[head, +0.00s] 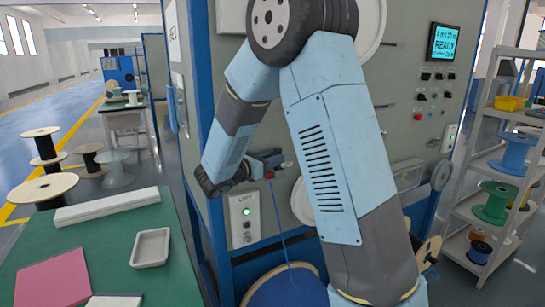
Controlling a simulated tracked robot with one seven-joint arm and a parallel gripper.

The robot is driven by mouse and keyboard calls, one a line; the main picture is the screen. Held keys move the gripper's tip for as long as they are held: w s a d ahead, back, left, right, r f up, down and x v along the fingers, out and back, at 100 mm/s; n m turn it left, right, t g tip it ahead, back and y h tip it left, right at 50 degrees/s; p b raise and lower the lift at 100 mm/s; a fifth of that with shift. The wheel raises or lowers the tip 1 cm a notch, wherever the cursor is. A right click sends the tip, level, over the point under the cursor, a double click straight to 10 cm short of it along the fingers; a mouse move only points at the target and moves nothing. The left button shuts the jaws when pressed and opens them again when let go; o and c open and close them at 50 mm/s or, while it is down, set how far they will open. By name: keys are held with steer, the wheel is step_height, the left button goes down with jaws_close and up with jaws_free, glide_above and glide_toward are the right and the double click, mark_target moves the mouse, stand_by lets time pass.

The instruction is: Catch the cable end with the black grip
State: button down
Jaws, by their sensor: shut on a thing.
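My gripper (268,164) is dark and small in this view, at the end of my light-blue arm, in front of the grey machine panel. It is shut on the blue cable (281,228), close to the cable's upper end. A small red spot shows at the grip. The cable hangs down from it in a slight curve to a blue spool (287,292) low in front of the machine. My arm hides part of the panel, and the exact contact at the fingertips is too small to make out.
The grey machine (405,110) has a screen reading READY (445,42) and several buttons. A green table (105,245) at left holds a white tray (151,248) and a pink sheet (55,278). A shelf with spools (495,203) stands at right.

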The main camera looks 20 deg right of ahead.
steer(key=shift+f, duration=0.55)
stand_by(0.5)
steer(key=shift+r, duration=0.15)
stand_by(0.6)
steer(key=shift+r, duration=2.05)
